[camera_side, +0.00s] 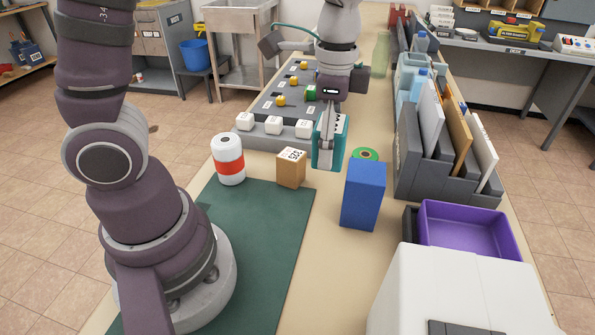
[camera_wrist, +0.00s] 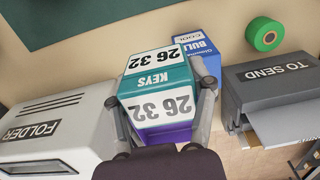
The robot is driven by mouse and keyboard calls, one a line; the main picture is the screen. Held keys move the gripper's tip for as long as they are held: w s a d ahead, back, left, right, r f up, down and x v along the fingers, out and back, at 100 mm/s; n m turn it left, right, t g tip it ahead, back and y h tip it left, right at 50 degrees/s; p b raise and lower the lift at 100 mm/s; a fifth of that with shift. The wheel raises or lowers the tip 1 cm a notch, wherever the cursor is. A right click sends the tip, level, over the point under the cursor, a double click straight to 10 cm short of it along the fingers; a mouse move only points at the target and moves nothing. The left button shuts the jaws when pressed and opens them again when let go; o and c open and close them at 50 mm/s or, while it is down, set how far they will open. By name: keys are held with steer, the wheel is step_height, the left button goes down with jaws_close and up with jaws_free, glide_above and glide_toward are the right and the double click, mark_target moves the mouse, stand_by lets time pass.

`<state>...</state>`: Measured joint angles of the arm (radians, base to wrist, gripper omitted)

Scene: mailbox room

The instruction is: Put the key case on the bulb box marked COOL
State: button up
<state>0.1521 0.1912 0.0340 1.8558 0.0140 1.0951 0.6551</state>
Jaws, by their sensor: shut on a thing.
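The key case (camera_side: 340,140) is a teal block with white labels. In the wrist view the key case (camera_wrist: 158,75) reads KEYS and 26 32. My gripper (camera_side: 329,143) is shut on it, with one finger on each side in the wrist view (camera_wrist: 160,93). The case is held up near the middle of the bench. The blue bulb box (camera_side: 363,196) stands upright on the bench, just right of the case and nearer the side camera. In the wrist view the bulb box (camera_wrist: 194,44) shows a COOL label and is partly hidden behind the case.
A green tape roll (camera_side: 365,154) lies behind the bulb box. A grey sorter (camera_side: 417,160) and a purple tray (camera_side: 480,237) stand to the right. A brown box (camera_side: 291,170) and a white-red bottle (camera_side: 229,163) stand left. The white FOLDER machine (camera_side: 455,285) is in front.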

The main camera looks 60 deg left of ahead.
glide_above(367, 171)
steer(key=shift+s+a+f, duration=0.1)
steer(key=shift+s+f, duration=0.1)
steer(key=shift+f, duration=0.15)
steer(key=shift+w+f, duration=0.1)
steer(key=shift+w, duration=0.1)
steer(key=shift+f, duration=1.65)
steer(key=o, duration=1.2)
steer(key=shift+f, duration=0.15)
